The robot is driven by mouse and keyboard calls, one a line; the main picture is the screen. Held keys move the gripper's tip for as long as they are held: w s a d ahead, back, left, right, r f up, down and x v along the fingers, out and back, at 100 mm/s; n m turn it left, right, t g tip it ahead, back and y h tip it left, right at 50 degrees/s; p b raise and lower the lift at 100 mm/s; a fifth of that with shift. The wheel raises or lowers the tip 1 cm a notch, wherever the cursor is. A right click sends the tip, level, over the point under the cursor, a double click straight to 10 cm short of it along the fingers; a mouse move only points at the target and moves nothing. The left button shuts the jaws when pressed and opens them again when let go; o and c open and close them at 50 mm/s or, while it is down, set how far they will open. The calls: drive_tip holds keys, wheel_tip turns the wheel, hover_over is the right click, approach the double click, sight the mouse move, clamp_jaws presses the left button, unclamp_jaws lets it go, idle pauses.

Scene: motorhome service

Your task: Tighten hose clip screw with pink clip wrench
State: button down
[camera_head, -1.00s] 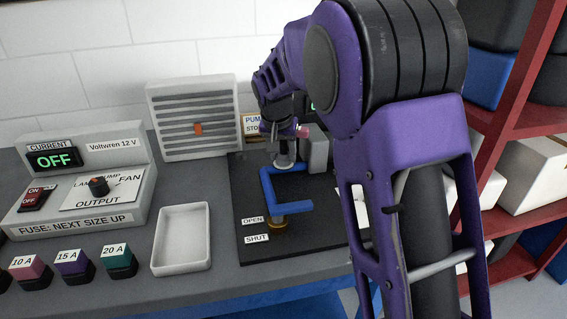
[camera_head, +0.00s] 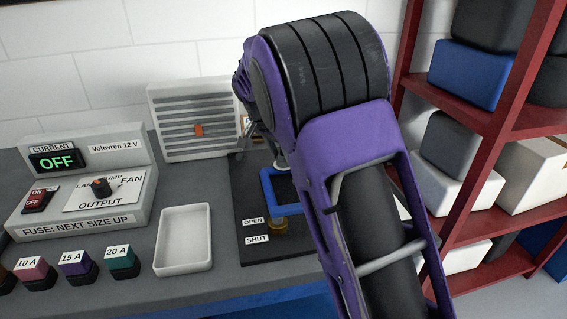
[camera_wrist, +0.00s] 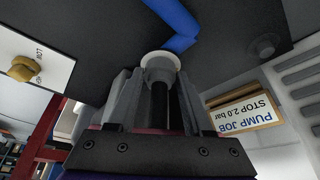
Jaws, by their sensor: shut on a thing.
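In the wrist view my gripper (camera_wrist: 160,88) has its jaws closed around a dark shaft (camera_wrist: 160,108), which I take to be the pink clip wrench's; no pink shows now. A pale round piece (camera_wrist: 160,65) lies at the fingertips, and I cannot tell whether they touch. The blue hose (camera_wrist: 176,25) runs just beyond it. In the head view the blue hose (camera_head: 267,190) rises from a brass fitting (camera_head: 278,229) on the black board (camera_head: 250,205). My arm covers the gripper and part of the hose there. The clip screw cannot be made out.
A white tray (camera_head: 183,240) stands left of the board. A power unit (camera_head: 85,195) reading OFF and several coloured fuses (camera_head: 75,265) are further left. A vent (camera_head: 195,120) stands behind. A red shelf (camera_head: 480,210) is at right. A pump sign (camera_wrist: 240,108) shows near the gripper.

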drive_tip(key=shift+w+a+r+m+g+h+p, duration=0.1)
drive_tip(key=shift+m+g+h+p, duration=0.25)
drive_tip(key=shift+m, duration=0.5)
drive_tip(key=shift+w+m+g+h+p, duration=0.15)
drive_tip(key=shift+m+p, duration=0.4)
drive_tip(key=shift+m, duration=0.3)
drive_tip(key=shift+s, duration=0.1)
drive_tip(key=shift+s+f+n+t+y+b, duration=0.1)
drive_tip(key=shift+f+n+t+y+b, duration=0.1)
drive_tip(key=shift+n+b, duration=0.4)
drive_tip(key=shift+f+n+t+y+b, duration=0.1)
drive_tip(key=shift+n+t+b, duration=0.1)
drive_tip(key=shift+n+b, duration=0.35)
drive_tip(key=n, duration=0.1)
drive_tip(key=n+y, duration=0.1)
drive_tip(key=n+b, duration=0.1)
drive_tip(key=n, duration=0.1)
drive_tip(key=shift+d+r+t, duration=0.2)
drive_tip(key=shift+d+t, duration=0.1)
drive_tip(key=shift+t, duration=0.1)
drive_tip(key=n+y, duration=0.1)
drive_tip(key=n, duration=0.2)
drive_tip(key=shift+s+r, duration=0.1)
